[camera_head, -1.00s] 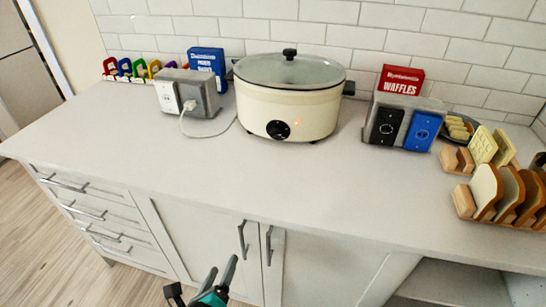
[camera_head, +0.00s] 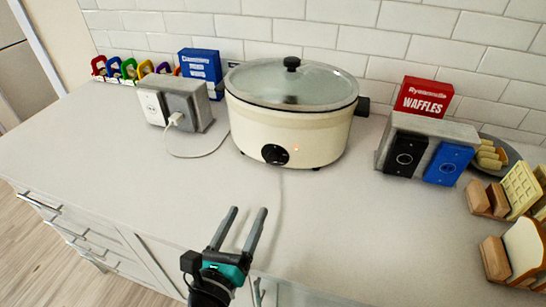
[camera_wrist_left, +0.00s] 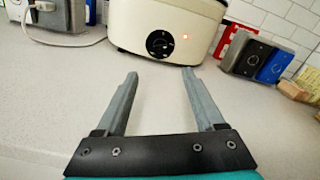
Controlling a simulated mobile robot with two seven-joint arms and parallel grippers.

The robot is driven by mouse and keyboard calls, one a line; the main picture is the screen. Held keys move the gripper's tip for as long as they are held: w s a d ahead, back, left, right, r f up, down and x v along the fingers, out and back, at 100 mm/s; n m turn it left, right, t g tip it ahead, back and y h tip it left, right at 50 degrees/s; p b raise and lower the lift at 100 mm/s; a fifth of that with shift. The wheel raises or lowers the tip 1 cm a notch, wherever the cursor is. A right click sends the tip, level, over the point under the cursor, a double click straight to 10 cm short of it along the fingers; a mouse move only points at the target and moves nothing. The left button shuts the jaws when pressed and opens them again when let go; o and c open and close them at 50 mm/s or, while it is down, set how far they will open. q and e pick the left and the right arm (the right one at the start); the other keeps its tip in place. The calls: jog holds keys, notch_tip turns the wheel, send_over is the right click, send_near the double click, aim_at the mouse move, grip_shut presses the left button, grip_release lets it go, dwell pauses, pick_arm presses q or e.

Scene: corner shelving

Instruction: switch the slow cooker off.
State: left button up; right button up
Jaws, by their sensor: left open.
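The cream slow cooker (camera_head: 290,112) with a glass lid stands on the counter near the wall. Its black dial (camera_head: 275,155) faces front, with a small lit orange-red light (camera_head: 295,149) to the right of it. The dial also shows in the left wrist view (camera_wrist_left: 160,44), ahead of the fingers. My left gripper (camera_head: 243,213) is open and empty over the front part of the counter, apart from the cooker, its fingers pointing towards the cooker. My right gripper is not in view.
A grey outlet box (camera_head: 180,102) with a white plug and cord stands left of the cooker. Right of it is a grey box with black and blue switch plates (camera_head: 447,164) and a red waffles box (camera_head: 423,98). Toast racks (camera_head: 522,250) stand at far right. The counter (camera_head: 345,225) before the cooker is clear.

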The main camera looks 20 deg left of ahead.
aim_at(271, 162)
pick_arm(q)
jog(key=w, duration=0.2)
jog(key=shift+w+r+p, duration=0.15)
jog(key=shift+w+p, duration=0.15)
jog(key=shift+w, duration=0.1)
jog(key=w, duration=1.1)
jog(key=shift+w+d+p, duration=0.25)
jog(key=shift+w+p, duration=0.1)
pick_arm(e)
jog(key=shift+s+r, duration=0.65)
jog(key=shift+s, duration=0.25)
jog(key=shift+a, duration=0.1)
pick_arm(q)
grip_shut()
